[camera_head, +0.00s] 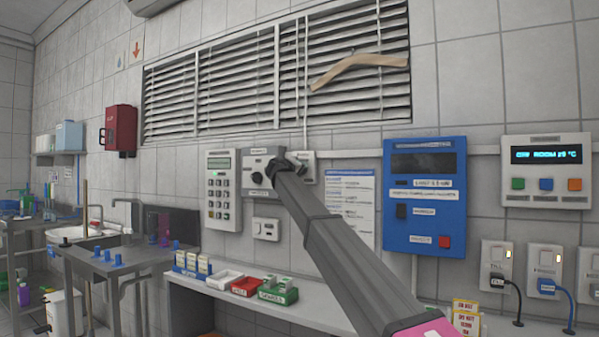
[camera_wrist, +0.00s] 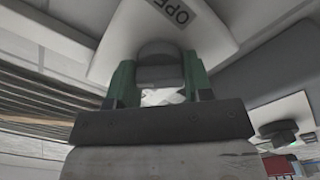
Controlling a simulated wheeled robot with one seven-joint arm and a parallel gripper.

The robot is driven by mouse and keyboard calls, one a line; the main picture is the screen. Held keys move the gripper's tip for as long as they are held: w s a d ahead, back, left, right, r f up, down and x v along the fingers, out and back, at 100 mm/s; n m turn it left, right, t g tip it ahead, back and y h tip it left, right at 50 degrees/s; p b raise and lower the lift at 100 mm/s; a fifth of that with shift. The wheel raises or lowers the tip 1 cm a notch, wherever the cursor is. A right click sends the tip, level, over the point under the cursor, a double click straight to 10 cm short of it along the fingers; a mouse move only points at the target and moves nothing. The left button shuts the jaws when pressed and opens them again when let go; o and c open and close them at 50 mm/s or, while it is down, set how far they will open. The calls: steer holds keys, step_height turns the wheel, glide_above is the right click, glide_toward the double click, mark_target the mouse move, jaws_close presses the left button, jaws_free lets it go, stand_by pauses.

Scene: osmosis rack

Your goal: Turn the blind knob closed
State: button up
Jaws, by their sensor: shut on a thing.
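The blind (camera_head: 218,92) hangs over the wide window high on the tiled wall, with dark gaps between its slats. A cord runs down from it to a small white plate (camera_head: 309,155), which is partly hidden behind my arm's end. In the wrist view the plate (camera_wrist: 205,18) has a label of which I read "OPE". My gripper (camera_wrist: 158,82) has its green fingers on both sides of the dark grey blind knob (camera_wrist: 157,56) and is shut on it. In the head view my gripper (camera_head: 291,165) reaches the plate, and the knob cannot be made out there.
A grey box with dark knobs (camera_head: 252,160) and a keypad panel (camera_head: 220,192) are just left of my gripper. A blue panel (camera_head: 424,165) is to the right. A shelf (camera_head: 200,302) with small trays stands below.

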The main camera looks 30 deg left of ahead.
steer(key=n, duration=0.4)
steer(key=shift+n, duration=0.3)
steer(key=shift+f+n, duration=0.1)
steer(key=shift+n, duration=2.2)
steer(key=o, duration=0.9)
steer(key=shift+s, duration=0.1)
steer(key=s, duration=1)
steer(key=shift+s+a, duration=0.1)
steer(key=shift+s, duration=0.25)
